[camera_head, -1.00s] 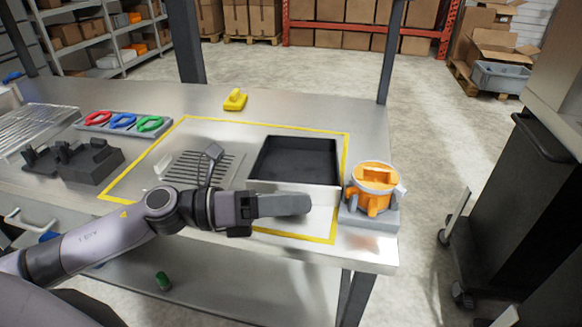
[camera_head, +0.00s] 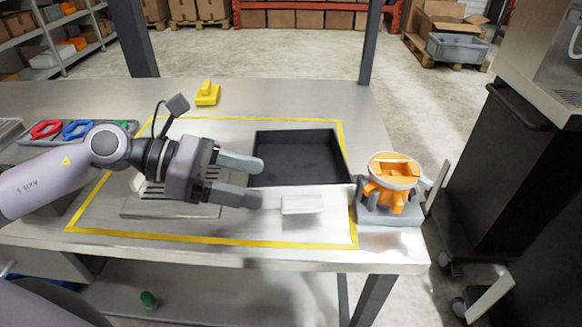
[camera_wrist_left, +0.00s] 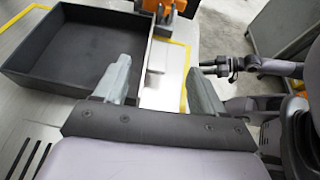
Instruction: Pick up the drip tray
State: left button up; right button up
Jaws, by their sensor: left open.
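A black open tray (camera_head: 298,155) with a pale front wall and a small pale handle (camera_head: 302,204) rests on the steel bench. I take it to be the drip tray. In the left wrist view, the tray (camera_wrist_left: 80,45) is at upper left and the handle (camera_wrist_left: 157,56) shows between the fingertips. My left gripper (camera_head: 250,180) is open and empty, pointing right at the tray's front left corner. Its fingers (camera_wrist_left: 160,88) are apart, one beside the tray's front wall. My right gripper (camera_wrist_left: 215,68) seems to show small at right in the wrist view; its jaws are unclear.
A slotted grey grille (camera_head: 165,203) lies partly under my left gripper. An orange-topped device (camera_head: 392,180) on a grey base stands right of the tray. A yellow block (camera_head: 207,93) sits behind. Yellow tape surrounds the tray. A black cabinet (camera_head: 490,180) stands beyond the bench's right end.

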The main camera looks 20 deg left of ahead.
aim_at(314, 200)
pick_arm(q)
jog(key=shift+w+a, duration=0.1)
jog(key=shift+a, duration=0.2)
jog(key=shift+p+x, duration=0.75)
jog(key=shift+x, duration=0.85)
jog(key=p+x, duration=0.1)
jog(key=x, duration=0.2)
jog(key=shift+f, duration=0.2)
jog(key=shift+d+f, duration=0.3)
jog(key=shift+d, duration=0.05)
grip_shut()
